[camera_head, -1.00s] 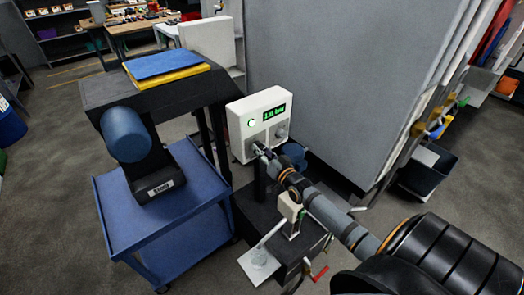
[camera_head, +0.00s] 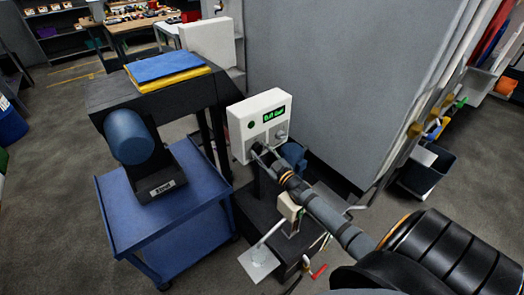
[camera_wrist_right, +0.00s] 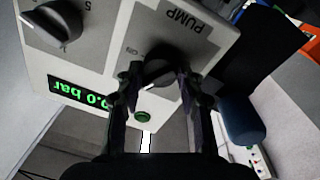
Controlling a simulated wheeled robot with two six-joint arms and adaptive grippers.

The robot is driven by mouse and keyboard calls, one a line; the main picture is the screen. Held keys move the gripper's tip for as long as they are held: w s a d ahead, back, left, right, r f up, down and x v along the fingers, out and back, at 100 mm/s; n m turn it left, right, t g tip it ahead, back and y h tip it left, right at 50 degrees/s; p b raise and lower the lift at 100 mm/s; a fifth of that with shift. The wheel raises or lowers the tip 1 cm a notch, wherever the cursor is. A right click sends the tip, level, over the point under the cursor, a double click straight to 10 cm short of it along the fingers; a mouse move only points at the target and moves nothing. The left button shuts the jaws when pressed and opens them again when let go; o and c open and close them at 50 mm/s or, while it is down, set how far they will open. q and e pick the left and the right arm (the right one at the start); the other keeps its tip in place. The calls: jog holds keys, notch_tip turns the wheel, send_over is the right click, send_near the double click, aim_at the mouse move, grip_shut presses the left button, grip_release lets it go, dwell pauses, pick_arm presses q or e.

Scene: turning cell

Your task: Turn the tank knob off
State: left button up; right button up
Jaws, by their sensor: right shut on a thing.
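A white control panel (camera_head: 240,152) stands upright on a black stand, with a green-lit display (camera_head: 274,114) and two knobs. The wrist view shows the panel (camera_wrist_right: 110,45) upside down, its display (camera_wrist_right: 72,88) reading 0.0 bar. My right gripper (camera_head: 255,150) is at the panel's left knob. In the wrist view my right gripper's fingers (camera_wrist_right: 155,85) are closed around the dark knob (camera_wrist_right: 160,62) beside the word PUMP. The other knob (camera_wrist_right: 57,22), right (camera_head: 281,135) in the head view, is free; its label is mostly cut off. No readable label says tank. My left gripper is not in view.
A blue cart (camera_head: 120,217) stands left of the panel, with a blue cylinder (camera_head: 129,137) in a black holder. A small white plate (camera_head: 258,262) and red handle (camera_head: 318,271) sit low in front.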

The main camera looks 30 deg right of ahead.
jog(key=n, duration=0.6)
jog(key=shift+f+y+p, duration=0.1)
jog(key=shift+y+p, duration=0.3)
jog(key=shift+n, duration=0.5)
jog(key=o, duration=1.2)
jog(key=shift+c, duration=0.2)
jog(key=s+d, duration=0.1)
jog(key=s, duration=1.1)
jog(key=shift+f, duration=0.45)
